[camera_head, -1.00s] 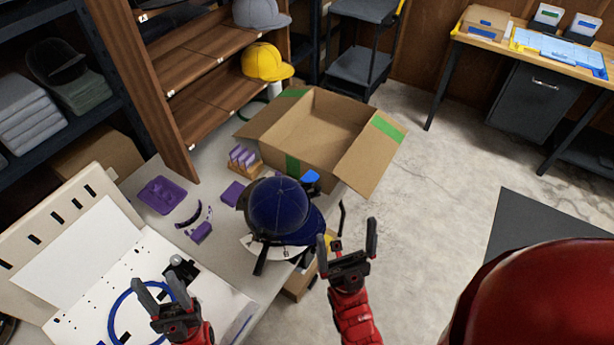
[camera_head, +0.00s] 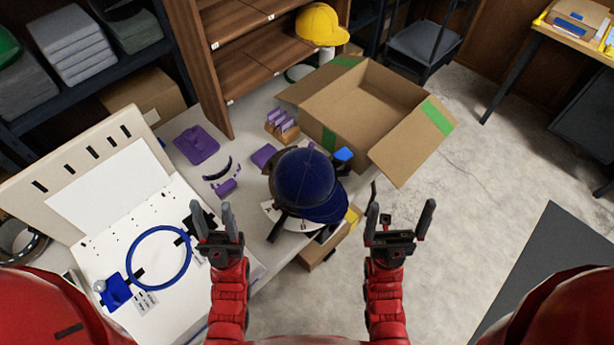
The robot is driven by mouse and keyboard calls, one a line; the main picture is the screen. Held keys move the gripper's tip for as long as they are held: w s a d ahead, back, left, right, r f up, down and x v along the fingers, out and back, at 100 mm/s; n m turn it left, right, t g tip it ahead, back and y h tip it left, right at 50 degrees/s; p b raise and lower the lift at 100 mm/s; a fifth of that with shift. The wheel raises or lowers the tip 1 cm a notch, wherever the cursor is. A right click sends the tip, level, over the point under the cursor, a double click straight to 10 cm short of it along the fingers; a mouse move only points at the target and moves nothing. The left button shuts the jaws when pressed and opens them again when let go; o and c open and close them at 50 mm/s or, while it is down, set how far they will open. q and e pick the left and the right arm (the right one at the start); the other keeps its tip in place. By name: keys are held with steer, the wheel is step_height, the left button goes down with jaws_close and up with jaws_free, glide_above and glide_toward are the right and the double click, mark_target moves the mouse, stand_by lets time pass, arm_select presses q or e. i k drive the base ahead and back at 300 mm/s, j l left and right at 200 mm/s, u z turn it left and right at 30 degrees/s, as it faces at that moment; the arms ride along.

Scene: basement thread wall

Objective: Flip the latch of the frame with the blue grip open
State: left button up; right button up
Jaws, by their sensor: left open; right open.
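A blue ring-shaped frame (camera_head: 158,257) lies on the white board at the lower left, with a blue block (camera_head: 116,291) at its lower-left side and a silver knob beside that block. A dark navy cap (camera_head: 303,180) sits on a dark holder at mid-table, with a small blue piece (camera_head: 343,154) behind it. I cannot tell which blue part is the grip, and no latch can be made out. My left gripper (camera_head: 214,216) is open and empty, right of the ring and partly covering dark hardware there. My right gripper (camera_head: 401,212) is open and empty, right of the cap.
A cardboard box (camera_head: 416,148) stands open behind the cap. A purple tray (camera_head: 196,145) and small purple pieces lie on the grey table. A wooden shelf with a yellow cap (camera_head: 319,24) is behind.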

mark_target(335, 161)
steer(key=i+l+u, duration=0.25)
steer(key=l, duration=0.35)
steer(key=l+u, duration=0.25)
steer(key=l, duration=0.35)
steer(key=i+l+u, duration=0.2)
steer(key=l+u, duration=0.2)
steer(key=l, duration=0.35)
steer(key=i+l+u, duration=0.1)
steer(key=l+u, duration=0.35)
steer(key=l, duration=0.3)
steer(key=l+u, duration=0.4)
steer(key=l, duration=0.35)
steer(key=k+l+u, duration=0.15)
steer(key=l+u, duration=0.25)
steer(key=l, duration=0.4)
